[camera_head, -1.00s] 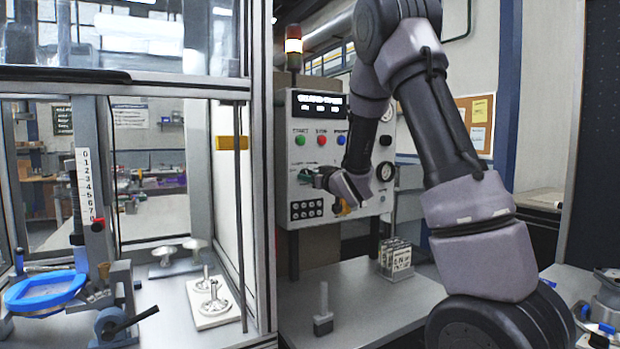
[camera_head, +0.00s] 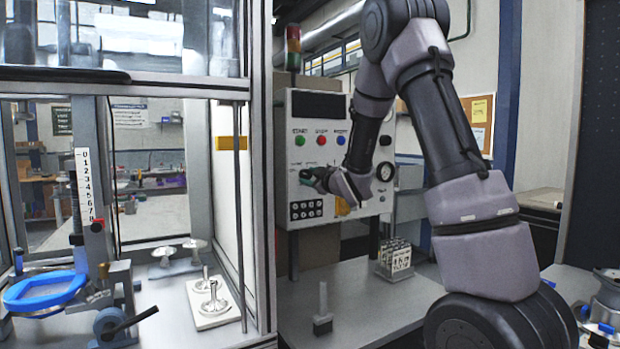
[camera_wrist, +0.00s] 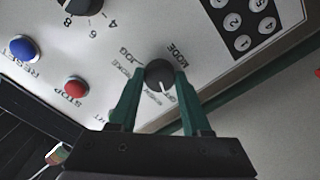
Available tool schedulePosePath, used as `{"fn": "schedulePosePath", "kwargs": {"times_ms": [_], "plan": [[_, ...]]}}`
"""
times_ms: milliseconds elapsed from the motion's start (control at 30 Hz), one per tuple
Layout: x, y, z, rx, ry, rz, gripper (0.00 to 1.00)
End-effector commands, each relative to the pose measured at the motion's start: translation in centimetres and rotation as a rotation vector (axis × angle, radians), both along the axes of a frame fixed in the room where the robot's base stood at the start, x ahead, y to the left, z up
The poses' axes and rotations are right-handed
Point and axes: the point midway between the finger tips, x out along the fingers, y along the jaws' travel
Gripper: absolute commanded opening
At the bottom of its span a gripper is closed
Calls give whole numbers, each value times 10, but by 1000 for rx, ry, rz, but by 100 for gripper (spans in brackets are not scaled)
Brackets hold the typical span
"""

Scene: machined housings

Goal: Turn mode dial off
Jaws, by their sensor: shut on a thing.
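The mode dial (camera_wrist: 158,72) is a dark round knob on the pale control panel (camera_head: 368,178). In the wrist view its white pointer line points toward the OFF lettering. My gripper (camera_wrist: 157,78) has its two green fingers on either side of the dial, shut on it. In the head view my gripper (camera_head: 312,178) is at the panel face, and it hides the dial there. The panel's display (camera_head: 318,105) is dark.
The wrist view shows a blue RESET button (camera_wrist: 22,48), a red STOP button (camera_wrist: 76,87), another dial (camera_wrist: 82,5) and a keypad (camera_wrist: 240,18) near the mode dial. A stack light (camera_head: 294,48) stands above the panel. A glass-walled station (camera_head: 258,180) stands left.

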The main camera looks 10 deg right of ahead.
Motion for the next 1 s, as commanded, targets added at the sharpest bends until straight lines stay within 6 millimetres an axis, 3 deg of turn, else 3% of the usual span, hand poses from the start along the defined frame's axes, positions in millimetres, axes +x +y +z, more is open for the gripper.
{"fn": "schedulePosePath", "kwargs": {"times_ms": [567, 600, 667, 1000], "plan": [[0, 0, -1, -39, -11, 0, 0], [0, 0, -1, -39, -11, 0, 52], [0, 0, -1, -39, -11, 0, 74], [-1, -1, 0, -38, -12, 0, 78]]}}
